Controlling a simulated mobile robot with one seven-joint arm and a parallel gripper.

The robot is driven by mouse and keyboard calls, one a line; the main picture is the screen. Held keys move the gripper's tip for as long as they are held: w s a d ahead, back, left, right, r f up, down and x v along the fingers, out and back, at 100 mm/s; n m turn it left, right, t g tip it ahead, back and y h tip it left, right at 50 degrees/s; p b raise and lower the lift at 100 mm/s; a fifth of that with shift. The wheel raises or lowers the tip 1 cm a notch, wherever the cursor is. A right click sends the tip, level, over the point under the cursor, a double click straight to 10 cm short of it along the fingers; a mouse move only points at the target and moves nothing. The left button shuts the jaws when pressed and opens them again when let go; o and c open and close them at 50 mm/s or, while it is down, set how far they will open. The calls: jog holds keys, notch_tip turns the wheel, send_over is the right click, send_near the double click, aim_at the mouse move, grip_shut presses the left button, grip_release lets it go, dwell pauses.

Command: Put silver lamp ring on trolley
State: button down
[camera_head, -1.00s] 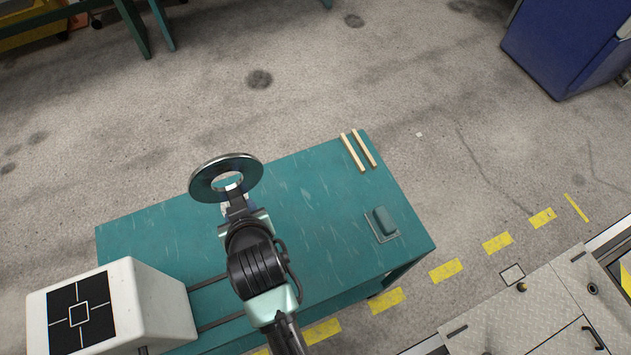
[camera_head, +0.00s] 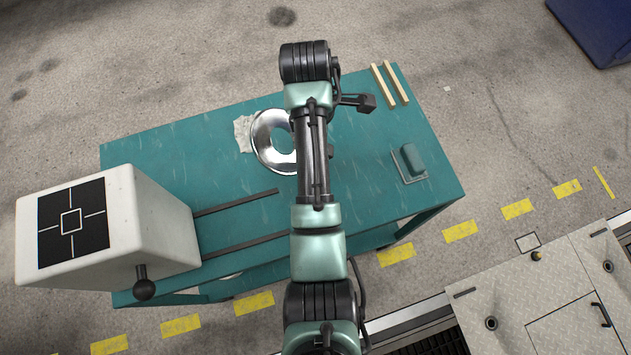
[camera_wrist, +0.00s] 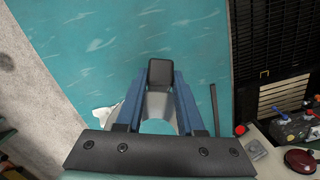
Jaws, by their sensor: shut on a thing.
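The silver lamp ring (camera_head: 264,150) shows in the head view as a shiny ring with an open middle. It is over the teal trolley top (camera_head: 350,190), just left of my arm, which hides its right side. I cannot tell whether it touches the top. In the head view my gripper is hidden behind my arm.
A white box (camera_head: 165,220) with a black marked face stands at the trolley's left. A pale crumpled rag (camera_head: 242,133) lies beside the ring. Two wooden strips (camera_head: 390,84) and a teal block (camera_head: 412,158) are at the right. Dark rails (camera_head: 235,202) cross the near left.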

jog(key=n+t+h, duration=0.1)
jog(key=n, duration=0.1)
jog(key=f+n+h, duration=0.1)
jog(key=n, duration=0.2)
jog(key=shift+s+t+h, duration=0.15)
jog(key=shift+t+h, duration=0.15)
jog(key=shift+t, duration=0.1)
jog(key=n+t+b, duration=0.1)
jog(key=n, duration=0.2)
jog(key=shift+d+f+t+h, duration=0.1)
jog(key=shift+d+t+h, duration=0.05)
jog(key=shift+t+h, duration=0.25)
jog(key=n+t, duration=0.2)
jog(key=n, duration=0.1)
jog(key=shift+d+t, duration=0.3)
jog(key=shift+t, duration=0.1)
jog(key=shift+w+d+n+t, duration=0.1)
jog(key=shift+w+n+t, duration=0.15)
jog(key=shift+n+t, duration=0.75)
jog(key=shift+y, duration=0.3)
notch_tip(320, 180, down, 10)
jog(key=shift+r+b, duration=0.1)
jog(key=shift+b, duration=0.5)
jog(key=c, duration=0.5)
grip_release()
